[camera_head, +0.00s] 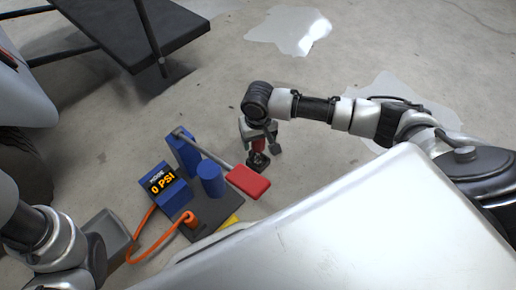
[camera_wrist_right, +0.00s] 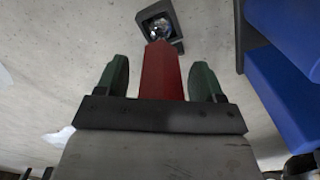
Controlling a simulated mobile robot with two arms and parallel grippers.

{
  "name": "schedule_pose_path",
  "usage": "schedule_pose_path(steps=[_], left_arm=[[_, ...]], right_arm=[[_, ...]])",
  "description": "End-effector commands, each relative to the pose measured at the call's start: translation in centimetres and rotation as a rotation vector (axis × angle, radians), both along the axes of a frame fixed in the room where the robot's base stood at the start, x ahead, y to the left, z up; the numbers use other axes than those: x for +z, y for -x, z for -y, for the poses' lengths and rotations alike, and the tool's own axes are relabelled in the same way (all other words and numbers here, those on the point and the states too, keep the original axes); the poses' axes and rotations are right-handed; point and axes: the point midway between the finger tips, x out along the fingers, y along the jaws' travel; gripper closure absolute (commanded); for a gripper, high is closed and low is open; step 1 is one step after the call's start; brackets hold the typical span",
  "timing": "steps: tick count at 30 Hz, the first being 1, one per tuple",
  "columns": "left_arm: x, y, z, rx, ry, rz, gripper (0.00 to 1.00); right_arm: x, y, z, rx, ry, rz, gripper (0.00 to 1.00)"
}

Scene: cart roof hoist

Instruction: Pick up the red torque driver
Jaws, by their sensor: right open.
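The red torque driver (camera_head: 259,146) is below my right wrist in the head view, with a dark squarish part at its lower end. My right gripper (camera_head: 258,137) is over it, its fingers partly hidden by my wrist. In the right wrist view the driver's red body (camera_wrist_right: 162,72) lies between the two green fingers of the open gripper (camera_wrist_right: 161,78), with a visible gap on each side. Its dark square end (camera_wrist_right: 160,25) is beyond the fingertips. My left arm shows at the lower left of the head view; its gripper's fingers cannot be made out.
A blue pump unit with a "0 PSI" display (camera_head: 163,188) stands left of the driver on a dark base, with an orange hose (camera_head: 150,218). A lever with a red handle (camera_head: 248,181) reaches close to the driver. A dark platform (camera_head: 150,30) is at the upper left.

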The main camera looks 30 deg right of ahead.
Motion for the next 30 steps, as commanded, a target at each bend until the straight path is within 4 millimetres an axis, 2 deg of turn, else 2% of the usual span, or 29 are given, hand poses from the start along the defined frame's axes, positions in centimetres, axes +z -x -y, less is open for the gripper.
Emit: schedule_pose_path(steps=[5,18,30], left_arm=[[0.15,0.01,0.01,0.0,0.0,0.0,0.57],[0.14,0.0,0.0,0.0,0.0,0.0,0.57],[0.68,-0.01,-0.01,0.0,0.0,0.0,0.57]], right_arm=[[0.15,-0.01,0.02,0.0,0.0,0.0,0.32],[0.12,0.0,0.02,0.0,0.0,0.0,0.99],[0.68,-0.02,-0.01,0.0,0.0,0.001,1.0]])
